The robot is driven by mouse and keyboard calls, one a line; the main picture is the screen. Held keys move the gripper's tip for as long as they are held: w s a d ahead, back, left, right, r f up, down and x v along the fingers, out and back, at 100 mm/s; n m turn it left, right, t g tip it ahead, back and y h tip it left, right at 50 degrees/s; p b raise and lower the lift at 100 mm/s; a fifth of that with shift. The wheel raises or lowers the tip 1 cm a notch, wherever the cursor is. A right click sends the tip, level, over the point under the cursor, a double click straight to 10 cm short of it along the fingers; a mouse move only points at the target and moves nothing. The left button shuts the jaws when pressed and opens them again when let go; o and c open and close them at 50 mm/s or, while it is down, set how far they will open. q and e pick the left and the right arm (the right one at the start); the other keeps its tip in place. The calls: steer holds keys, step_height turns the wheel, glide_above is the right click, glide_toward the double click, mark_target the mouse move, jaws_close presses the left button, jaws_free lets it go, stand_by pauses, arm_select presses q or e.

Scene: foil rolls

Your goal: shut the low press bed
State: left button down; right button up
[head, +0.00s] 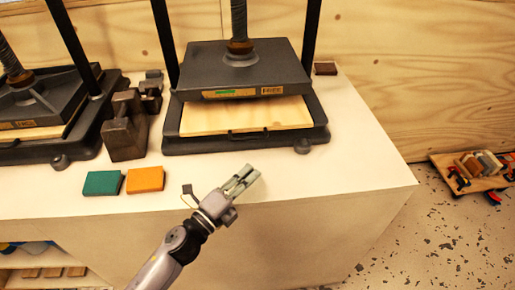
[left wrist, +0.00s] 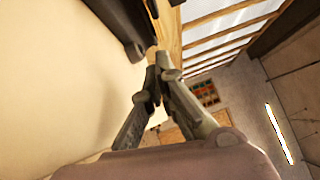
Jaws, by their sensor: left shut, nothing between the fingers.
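A black press (head: 240,75) stands in the middle of the white counter in the head view. Its pale wooden bed (head: 215,117) shows beneath the dark top plate, inside a black frame, with a dark handle (head: 248,134) at the front edge. A second press (head: 40,100) stands at the left, partly cut off by the picture edge. My left gripper (head: 249,174) is in front of the middle press, near the counter's front edge, apart from the handle. Its fingers are shut and empty; they also show in the left wrist view (left wrist: 158,66). My right gripper is not in view.
A green block (head: 102,183) and an orange block (head: 145,179) lie left of my gripper. Dark metal weights (head: 126,127) stand between the presses. The counter's right end (head: 355,160) is clear. A wooden board with blocks (head: 470,180) is on the floor at right.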

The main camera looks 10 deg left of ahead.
mark_target(264, 130)
arm_select(q)
steer(key=w, duration=0.2)
steer(key=w+d+p, duration=0.1)
steer(key=w, duration=0.1)
steer(key=w+r, duration=0.1)
steer(key=shift+w+d+r, duration=0.1)
steer(key=shift+w+d, duration=0.1)
steer(key=shift+w, duration=0.2)
steer(key=shift+w+a+p, duration=0.3)
steer(key=shift+w+p, duration=0.05)
steer(key=shift+w, duration=0.4)
steer(key=w, duration=0.2)
steer(key=w+a+b, duration=0.1)
steer(key=w, duration=0.1)
steer(key=shift+w+a, duration=0.2)
steer(key=shift+w, duration=0.2)
steer(key=shift+s+r, duration=0.1)
steer(key=shift+r, duration=0.05)
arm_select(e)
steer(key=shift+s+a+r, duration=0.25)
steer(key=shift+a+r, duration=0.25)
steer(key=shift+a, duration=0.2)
